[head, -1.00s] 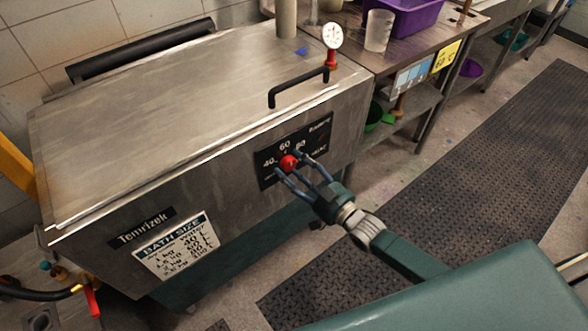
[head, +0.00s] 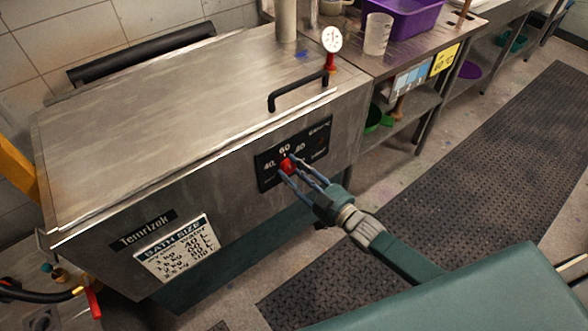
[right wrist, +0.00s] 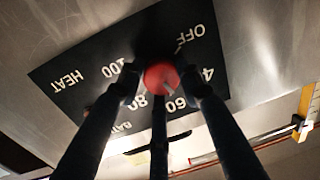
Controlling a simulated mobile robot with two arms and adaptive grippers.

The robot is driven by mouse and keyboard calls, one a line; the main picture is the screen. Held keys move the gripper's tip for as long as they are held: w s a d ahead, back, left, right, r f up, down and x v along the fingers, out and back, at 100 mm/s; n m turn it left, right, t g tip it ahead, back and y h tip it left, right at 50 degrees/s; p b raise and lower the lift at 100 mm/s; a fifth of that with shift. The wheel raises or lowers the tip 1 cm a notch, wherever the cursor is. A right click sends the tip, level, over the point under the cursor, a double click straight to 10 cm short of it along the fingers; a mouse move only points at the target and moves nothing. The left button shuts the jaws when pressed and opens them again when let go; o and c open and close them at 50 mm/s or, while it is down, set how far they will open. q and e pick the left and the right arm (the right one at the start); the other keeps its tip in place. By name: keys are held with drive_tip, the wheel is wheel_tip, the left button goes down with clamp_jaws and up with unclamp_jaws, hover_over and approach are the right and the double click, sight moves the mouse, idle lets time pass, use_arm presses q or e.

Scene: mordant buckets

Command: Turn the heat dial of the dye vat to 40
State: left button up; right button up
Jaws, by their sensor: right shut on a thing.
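The dye vat (head: 130,120) is a large steel box with a closed lid. On its front is a black dial panel (head: 318,138) with white numbers. The red heat dial (head: 287,166) sits on that panel and also shows in the right wrist view (right wrist: 158,76). Its pale pointer mark appears to point near 60. My right gripper (head: 291,169) is shut on the dial, with its fingers around it. In the right wrist view the fingers hide part of the numbers. My left gripper is not in view.
A black lid handle (head: 298,88) and a white gauge (head: 332,38) are above the panel. A bench with a purple tub (head: 405,15) and a clear beaker (head: 378,32) stands to the right. A dark floor mat (head: 480,150) lies clear in front.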

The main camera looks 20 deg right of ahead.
drive_tip(key=n, duration=0.4)
drive_tip(key=shift+s+f+p, duration=0.15)
drive_tip(key=shift+f+p, duration=0.1)
drive_tip(key=shift+p, duration=0.15)
drive_tip(key=n, duration=0.4)
drive_tip(key=shift+h, duration=0.4)
drive_tip(key=shift+d+n, duration=0.1)
drive_tip(key=shift+n, duration=0.2)
drive_tip(key=o, duration=1.1)
drive_tip(key=shift+o, duration=0.2)
drive_tip(key=shift+r, duration=0.1)
drive_tip(key=v, duration=1.1)
drive_tip(key=shift+s+d, duration=0.3)
drive_tip(key=shift+s, duration=0.05)
drive_tip(key=shift+r, duration=0.1)
